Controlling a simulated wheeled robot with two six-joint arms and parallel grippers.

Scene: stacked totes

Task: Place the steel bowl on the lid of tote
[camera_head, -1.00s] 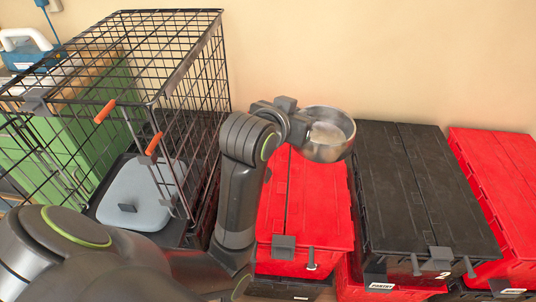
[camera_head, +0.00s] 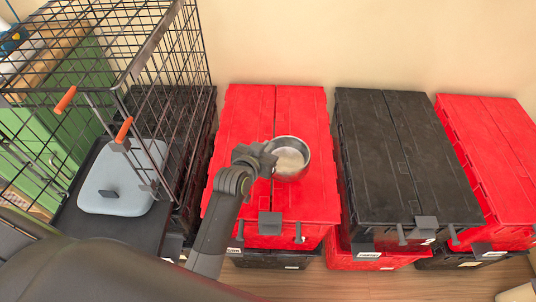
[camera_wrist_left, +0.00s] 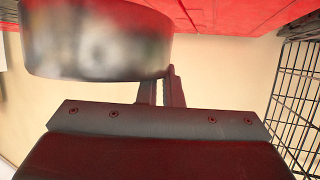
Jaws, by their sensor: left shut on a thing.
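The steel bowl (camera_head: 291,158) is upright over the lid of the left red tote (camera_head: 240,120) in the head view. My left gripper (camera_head: 270,160) is shut on the bowl's left rim. In the left wrist view the bowl (camera_wrist_left: 95,45) fills the upper left, blurred, with the fingers (camera_wrist_left: 162,90) at its edge and the red lid (camera_wrist_left: 235,15) beyond it. Whether the bowl touches the lid or hovers just above it cannot be told. My right gripper is not in view.
A black tote (camera_head: 400,150) stands right of the red one, and another red tote (camera_head: 490,140) farther right. A black wire crate (camera_head: 165,60) with a grey-blue lidded thing (camera_head: 125,185) inside stands close on the left. Several totes are stacked underneath.

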